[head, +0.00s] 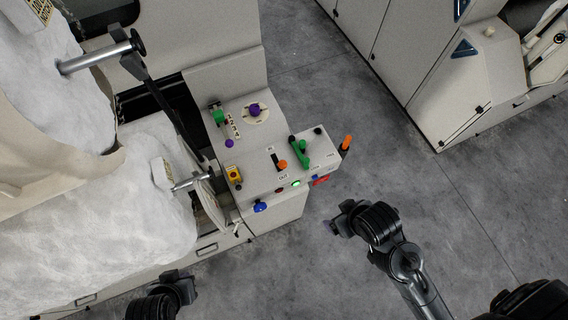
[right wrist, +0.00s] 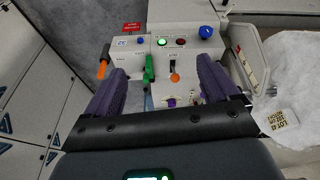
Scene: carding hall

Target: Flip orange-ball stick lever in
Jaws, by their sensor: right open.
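The orange-ball stick lever (head: 282,164) stands on the sloped grey control panel (head: 258,192), between a label reading IN and one reading OUT. In the head view its ball appears nearer OUT; its true tilt is hard to judge. In the right wrist view the lever (right wrist: 175,77) shows between my fingers, beyond their tips and untouched. My right gripper (head: 333,226) is open and empty, off the panel's lower right; its purple-padded fingers (right wrist: 160,66) show in the right wrist view. My left gripper (head: 178,287) is partly seen at the bottom edge, its jaws unclear.
A green lever (head: 301,150) stands close beside the orange-ball lever. An orange-handled lever (head: 346,142) is at the panel's right end. A yellow emergency button (head: 234,175), blue knob (head: 260,206) and lit green light (head: 296,184) are nearby. Open floor lies right of the panel.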

